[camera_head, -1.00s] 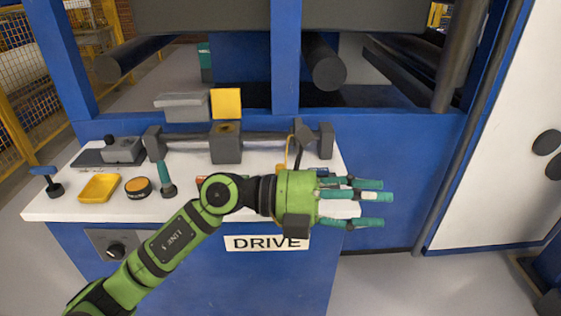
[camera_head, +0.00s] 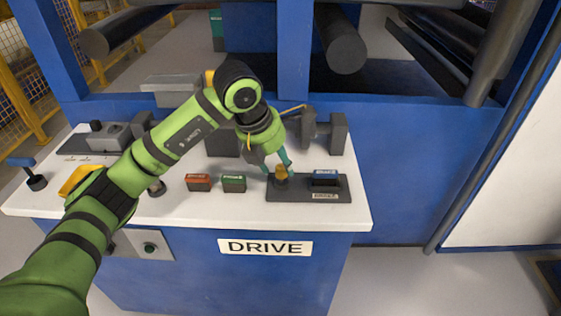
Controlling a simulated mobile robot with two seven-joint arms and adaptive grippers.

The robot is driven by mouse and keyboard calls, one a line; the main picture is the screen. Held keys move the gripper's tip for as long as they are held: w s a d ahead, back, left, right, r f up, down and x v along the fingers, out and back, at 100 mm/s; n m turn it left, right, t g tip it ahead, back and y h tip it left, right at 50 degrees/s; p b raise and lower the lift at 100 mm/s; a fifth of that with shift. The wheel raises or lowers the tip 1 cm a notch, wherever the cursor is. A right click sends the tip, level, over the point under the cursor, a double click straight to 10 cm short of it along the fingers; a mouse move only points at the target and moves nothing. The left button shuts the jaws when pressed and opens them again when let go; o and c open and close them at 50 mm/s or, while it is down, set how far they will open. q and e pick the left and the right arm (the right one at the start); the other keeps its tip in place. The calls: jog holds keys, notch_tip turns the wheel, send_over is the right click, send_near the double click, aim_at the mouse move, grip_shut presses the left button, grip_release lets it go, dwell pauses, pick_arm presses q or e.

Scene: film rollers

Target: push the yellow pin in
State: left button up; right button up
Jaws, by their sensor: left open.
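The yellow pin (camera_head: 281,172) is a small yellow-brown knob on the left part of a dark grey block (camera_head: 290,192) near the right end of the white bench top. My left gripper (camera_head: 278,163) points down right over the pin, with teal-tipped fingers on either side of its top. The fingers are open; whether they touch the pin I cannot tell. The blue piece (camera_head: 325,174) sits on the right part of the same block. My right gripper is not in view.
A red-topped block (camera_head: 198,182) and a green-topped block (camera_head: 233,184) stand left of the dark block. A yellow tray (camera_head: 77,179) is partly hidden behind my left arm. Grey shaft supports (camera_head: 338,133) stand behind. The bench's front right corner is clear.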

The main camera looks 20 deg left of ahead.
pick_arm(q)
jog(key=shift+x, duration=0.95)
